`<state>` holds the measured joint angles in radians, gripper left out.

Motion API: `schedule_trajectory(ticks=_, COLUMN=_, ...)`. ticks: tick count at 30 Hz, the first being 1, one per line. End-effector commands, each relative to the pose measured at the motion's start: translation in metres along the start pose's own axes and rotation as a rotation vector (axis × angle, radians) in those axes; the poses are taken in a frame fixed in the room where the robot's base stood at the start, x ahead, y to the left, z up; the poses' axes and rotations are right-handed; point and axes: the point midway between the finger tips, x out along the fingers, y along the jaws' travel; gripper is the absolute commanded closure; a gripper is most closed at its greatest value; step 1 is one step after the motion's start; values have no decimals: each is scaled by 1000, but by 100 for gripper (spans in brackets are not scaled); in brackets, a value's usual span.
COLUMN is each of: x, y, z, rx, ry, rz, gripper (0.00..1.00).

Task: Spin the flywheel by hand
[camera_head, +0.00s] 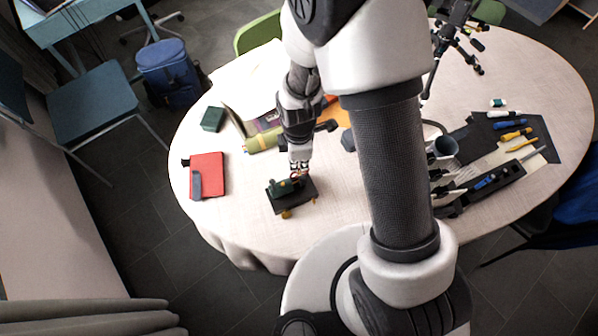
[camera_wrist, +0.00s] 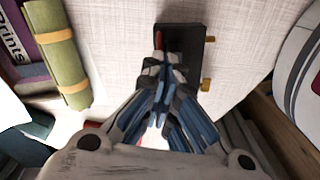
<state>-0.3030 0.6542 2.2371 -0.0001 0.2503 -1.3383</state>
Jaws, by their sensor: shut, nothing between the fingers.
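A small model machine sits near the table's front edge, with a dark rectangular base (camera_head: 298,203), a green body (camera_head: 284,187) and brass-coloured parts below it. In the wrist view its dark base (camera_wrist: 190,32) shows beyond my fingers, with brass bits on its right side. A small red part (camera_wrist: 158,40), possibly the flywheel's edge, shows just past the fingertips; the wheel is mostly hidden. My gripper (camera_head: 299,171) points down at the back edge of the machine. In the wrist view its fingers (camera_wrist: 166,68) are shut and empty. Whether they touch the machine is unclear.
A red notebook (camera_head: 208,172) lies left on the table (camera_head: 236,221). A dark green box (camera_head: 212,119) and a green roll (camera_head: 262,141) lie behind the machine. A dark mug (camera_head: 445,147), tools and a tripod (camera_head: 452,40) stand right. The cloth left of the machine is clear.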

Motion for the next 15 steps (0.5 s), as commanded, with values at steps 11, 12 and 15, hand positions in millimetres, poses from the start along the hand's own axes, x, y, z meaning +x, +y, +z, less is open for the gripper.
schedule_trajectory(ticks=11, x=6, y=0, z=0, rx=0, ry=0, rz=0, gripper=100)
schedule_trajectory(ticks=12, x=7, y=0, z=0, rx=0, ry=0, rz=0, gripper=100)
schedule_trajectory(ticks=15, x=8, y=0, z=0, rx=0, ry=0, rz=0, gripper=100)
